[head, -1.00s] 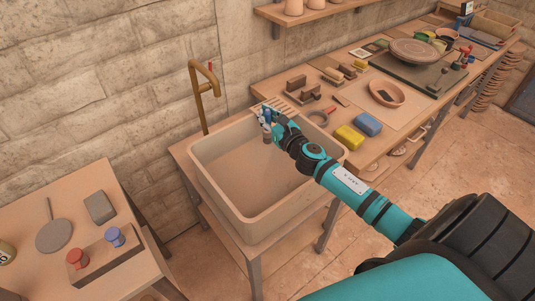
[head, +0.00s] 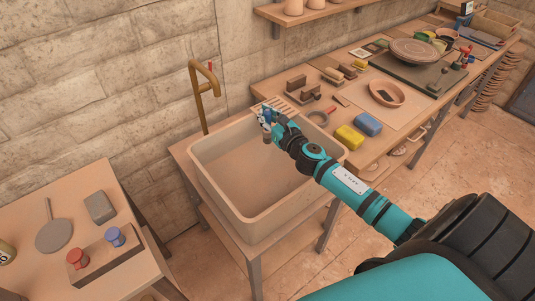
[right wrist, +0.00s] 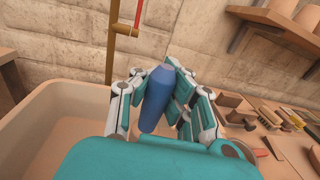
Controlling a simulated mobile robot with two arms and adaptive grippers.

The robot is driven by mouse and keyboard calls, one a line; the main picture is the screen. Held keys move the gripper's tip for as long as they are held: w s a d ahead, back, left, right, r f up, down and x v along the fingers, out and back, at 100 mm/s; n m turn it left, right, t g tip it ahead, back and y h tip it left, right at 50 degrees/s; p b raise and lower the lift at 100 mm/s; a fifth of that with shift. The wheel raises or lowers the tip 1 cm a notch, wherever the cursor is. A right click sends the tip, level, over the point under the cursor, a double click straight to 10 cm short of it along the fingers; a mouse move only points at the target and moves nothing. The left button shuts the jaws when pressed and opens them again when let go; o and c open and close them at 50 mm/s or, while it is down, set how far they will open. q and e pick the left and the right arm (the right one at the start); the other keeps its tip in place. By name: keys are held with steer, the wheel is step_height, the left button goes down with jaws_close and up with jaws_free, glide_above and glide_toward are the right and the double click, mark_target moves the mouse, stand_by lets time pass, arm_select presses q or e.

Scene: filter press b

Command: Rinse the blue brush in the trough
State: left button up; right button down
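The blue brush shows as a blue handle (right wrist: 157,97) standing upright between the fingers of my right gripper (right wrist: 158,105) in the right wrist view. The fingers close on it from both sides. In the head view my right gripper (head: 269,118) is over the back right part of the trough (head: 222,215), with the small blue handle (head: 266,115) at its tip. A brownish lower end of the brush (head: 267,138) hangs below the gripper, above the trough's floor. Whether the bristles touch anything in the trough cannot be told. My left gripper is not in view.
A brass tap (head: 203,90) with a red lever stands behind the trough. A long workbench on the right holds a blue sponge (head: 368,124), a yellow sponge (head: 349,137) and a bowl (head: 387,92). A side table (head: 60,205) at lower left holds a block with red and blue knobs.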

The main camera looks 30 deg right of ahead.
steer(key=shift+r, duration=0.1)
stand_by(0.3)
step_height(320, 180, up, 4)
steer(key=p, duration=0.4)
stand_by(0.7)
